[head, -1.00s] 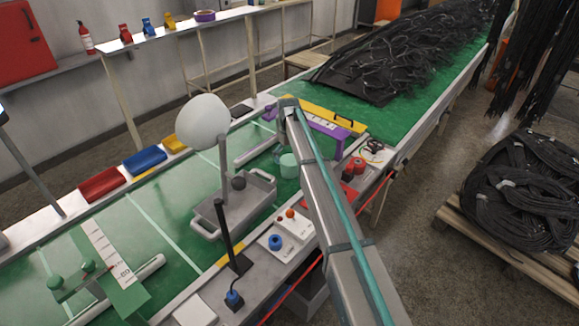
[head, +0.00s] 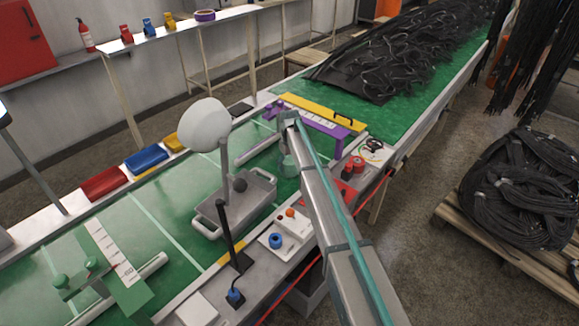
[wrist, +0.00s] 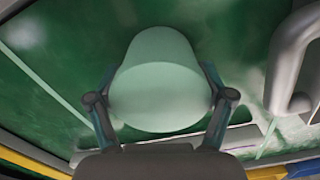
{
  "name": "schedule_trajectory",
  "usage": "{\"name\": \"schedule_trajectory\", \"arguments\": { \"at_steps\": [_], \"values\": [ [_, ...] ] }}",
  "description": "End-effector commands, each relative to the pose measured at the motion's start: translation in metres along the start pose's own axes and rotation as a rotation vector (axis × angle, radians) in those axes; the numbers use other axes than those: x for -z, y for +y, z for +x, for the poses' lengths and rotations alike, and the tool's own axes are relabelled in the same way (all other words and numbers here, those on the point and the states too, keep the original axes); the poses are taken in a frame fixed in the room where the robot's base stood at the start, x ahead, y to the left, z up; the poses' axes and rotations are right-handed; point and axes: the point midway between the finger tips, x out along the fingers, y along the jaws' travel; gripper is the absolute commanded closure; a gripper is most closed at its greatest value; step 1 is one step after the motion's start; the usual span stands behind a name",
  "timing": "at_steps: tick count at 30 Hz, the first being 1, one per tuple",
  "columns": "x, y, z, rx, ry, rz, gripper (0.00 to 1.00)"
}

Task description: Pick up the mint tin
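The mint tin (head: 288,168) is a pale green cylinder on the green work surface, beside the tip of my arm in the head view and partly covered by my gripper. In the wrist view the tin (wrist: 155,85) fills the middle. My gripper (wrist: 159,78) is around it, with one finger on the left and one on the right, spread wide and very close to its sides. I see no clear grip on it. In the head view my gripper (head: 288,157) is small and blurred against the tin.
A grey tray (head: 235,205) with handles and a white lamp (head: 204,125) stand to the left. A purple bridge-like frame (head: 322,128) stands behind the tin. Green surface is free left of the tin.

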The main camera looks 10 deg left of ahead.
Motion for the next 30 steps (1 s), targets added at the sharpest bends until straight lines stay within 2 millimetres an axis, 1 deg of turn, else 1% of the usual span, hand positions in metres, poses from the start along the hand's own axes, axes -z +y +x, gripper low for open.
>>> {"name": "schedule_trajectory", "arguments": {
  "at_steps": [1, 3, 11, 17, 20, 22, 26, 30],
  "values": [
    [0.000, 0.000, 0.000, 0.000, 0.000, 0.000, 0.55],
    [0.000, 0.000, -0.001, 0.000, 0.000, 0.000, 0.64],
    [0.000, 0.000, -0.001, 0.000, 0.000, 0.000, 0.64],
    [0.000, 0.000, -0.011, 0.000, 0.001, 0.000, 0.64],
    [0.000, 0.000, -0.021, 0.000, 0.002, 0.000, 0.64],
    [0.001, 0.000, -0.031, -0.001, 0.003, -0.001, 0.64],
    [-0.017, -0.014, -0.051, -0.001, 0.003, -0.001, 0.64],
    [-0.036, -0.032, -0.081, -0.001, 0.003, -0.002, 0.64]
  ]
}}
